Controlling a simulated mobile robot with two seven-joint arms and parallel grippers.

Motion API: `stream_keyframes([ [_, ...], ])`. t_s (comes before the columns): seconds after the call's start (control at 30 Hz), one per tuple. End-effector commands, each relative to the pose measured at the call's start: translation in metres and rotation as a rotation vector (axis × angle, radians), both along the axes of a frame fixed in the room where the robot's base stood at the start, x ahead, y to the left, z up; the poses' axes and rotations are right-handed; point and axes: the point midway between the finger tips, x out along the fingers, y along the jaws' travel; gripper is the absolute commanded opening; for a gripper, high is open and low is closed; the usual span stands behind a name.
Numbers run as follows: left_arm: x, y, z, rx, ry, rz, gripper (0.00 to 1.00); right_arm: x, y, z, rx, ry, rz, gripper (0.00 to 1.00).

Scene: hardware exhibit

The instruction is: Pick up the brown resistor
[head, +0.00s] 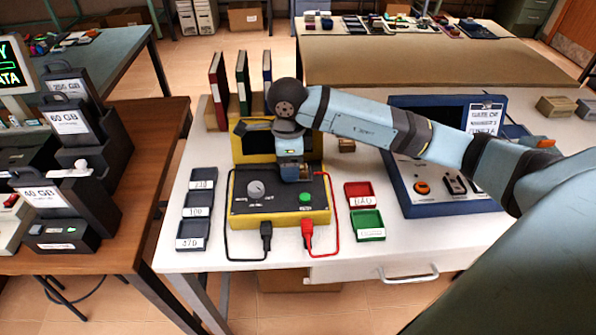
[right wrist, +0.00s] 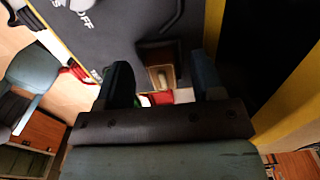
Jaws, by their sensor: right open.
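My right gripper (head: 297,177) points down over the black top panel of the yellow tester (head: 318,217). In the right wrist view its two fingers (right wrist: 163,82) are apart. A small brown block with a pale tan front, which looks like the brown resistor (right wrist: 162,76), shows in the gap between them. I cannot tell whether a finger touches it. In the head view the gripper hides that spot on the tester. My left gripper is not in view.
Black labelled trays (head: 193,236) stand left of the tester. A red tray (head: 359,195) and a green tray (head: 367,226) stand right of it. Binders (head: 242,82) stand behind, and a blue instrument (head: 403,190) is at the right. Black and red leads (head: 307,235) hang at the front.

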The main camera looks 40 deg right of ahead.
Motion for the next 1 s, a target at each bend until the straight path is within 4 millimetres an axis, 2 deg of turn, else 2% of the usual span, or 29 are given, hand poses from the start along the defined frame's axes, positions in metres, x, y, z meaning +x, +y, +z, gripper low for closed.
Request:
stream_keyframes([
  [0.1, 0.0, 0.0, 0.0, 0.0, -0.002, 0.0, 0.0, 0.0, 0.0, -0.013, 0.001, 0.002, 0.0, 0.62],
  [0.3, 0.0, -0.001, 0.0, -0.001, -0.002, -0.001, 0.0, 0.0, 0.0, -0.013, 0.0, 0.0, 0.001, 0.62],
  [0.37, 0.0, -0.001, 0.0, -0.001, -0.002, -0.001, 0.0, 0.0, 0.0, -0.013, 0.0, 0.0, 0.0, 0.5],
  [0.53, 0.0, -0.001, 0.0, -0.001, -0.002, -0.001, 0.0, 0.0, 0.0, -0.013, 0.0, 0.0, 0.0, 0.11],
  [0.57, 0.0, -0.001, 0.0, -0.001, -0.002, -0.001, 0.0, 0.0, 0.0, -0.013, 0.0, 0.0, 0.0, 0.08],
  [0.87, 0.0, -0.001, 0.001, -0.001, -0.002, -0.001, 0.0, 0.0, 0.0, -0.012, -0.001, -0.001, 0.0, 0.08],
  [1.0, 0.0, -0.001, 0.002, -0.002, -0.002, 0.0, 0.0, 0.0, 0.0, -0.003, 0.0, -0.002, 0.0, 0.08],
])
